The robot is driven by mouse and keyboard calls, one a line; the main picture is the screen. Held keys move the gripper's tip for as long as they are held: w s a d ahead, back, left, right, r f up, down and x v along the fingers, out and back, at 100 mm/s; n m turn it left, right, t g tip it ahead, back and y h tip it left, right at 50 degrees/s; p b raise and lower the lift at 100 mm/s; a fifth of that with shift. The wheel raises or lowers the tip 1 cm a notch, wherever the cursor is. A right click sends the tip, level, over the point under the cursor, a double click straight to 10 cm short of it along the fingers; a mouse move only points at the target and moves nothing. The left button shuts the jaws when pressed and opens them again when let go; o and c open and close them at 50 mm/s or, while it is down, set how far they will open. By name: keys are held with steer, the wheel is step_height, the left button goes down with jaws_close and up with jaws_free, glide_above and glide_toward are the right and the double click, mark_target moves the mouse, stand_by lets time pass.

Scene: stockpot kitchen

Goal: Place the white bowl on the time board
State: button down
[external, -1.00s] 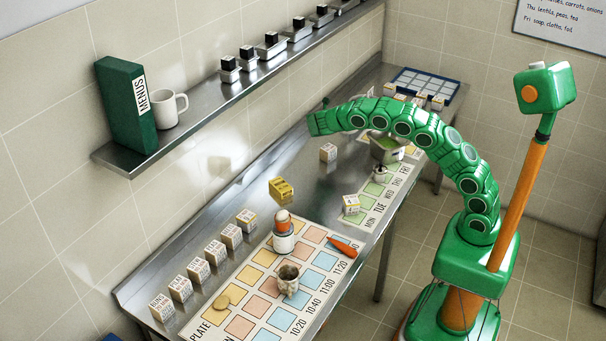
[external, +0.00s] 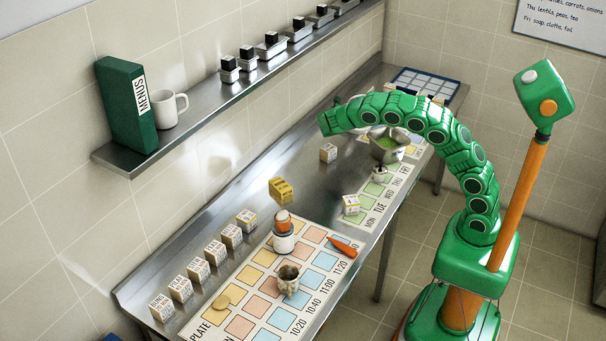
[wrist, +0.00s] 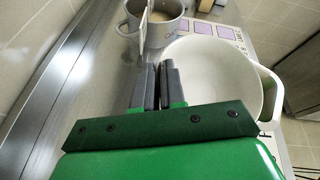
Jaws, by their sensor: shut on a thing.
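The white bowl (wrist: 215,75) fills the right of the wrist view, its pale inside facing the camera and a handle at its right. My gripper (wrist: 155,75) is shut on the bowl's left rim, one finger on each side. In the external view my gripper is hidden by my arm, at the far part of the counter. A white piece shows behind the arm there; I cannot tell if it is the bowl. The time board (external: 256,327) lies at the near end of the counter, with coloured squares and printed times.
A yellow block (external: 281,190) lies beyond the board.

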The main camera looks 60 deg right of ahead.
step_height(320, 180, up, 12)
steer(key=a+n+t+y, duration=0.5)
steer(key=a+n+t, duration=0.4)
steer(key=a, duration=3.8)
steer(key=s+a+n+t+y, duration=0.15)
steer(key=s+a, duration=0.35)
steer(key=a, duration=0.6)
steer(key=s+a+n+t+y, duration=0.1)
steer(key=s+a+n+y, duration=0.3)
steer(key=a, duration=0.7)
steer(key=s+a+n+y, duration=0.4)
steer(key=s+a, duration=1.4)
steer(key=s, duration=0.2)
step_height(320, 180, down, 11)
steer(key=shift+w+a+f, duration=1.15)
steer(key=shift+a+f, duration=0.65)
steer(key=shift+a, duration=0.2)
steer(key=shift+w+a+f, duration=1.15)
steer(key=shift+a+f, duration=0.65)
steer(key=shift+a, duration=0.15)
steer(key=shift+w+a+f, duration=1.15)
steer(key=shift+a+f, duration=0.65)
steer(key=shift+a, duration=0.2)
steer(key=shift+f, duration=1.4)
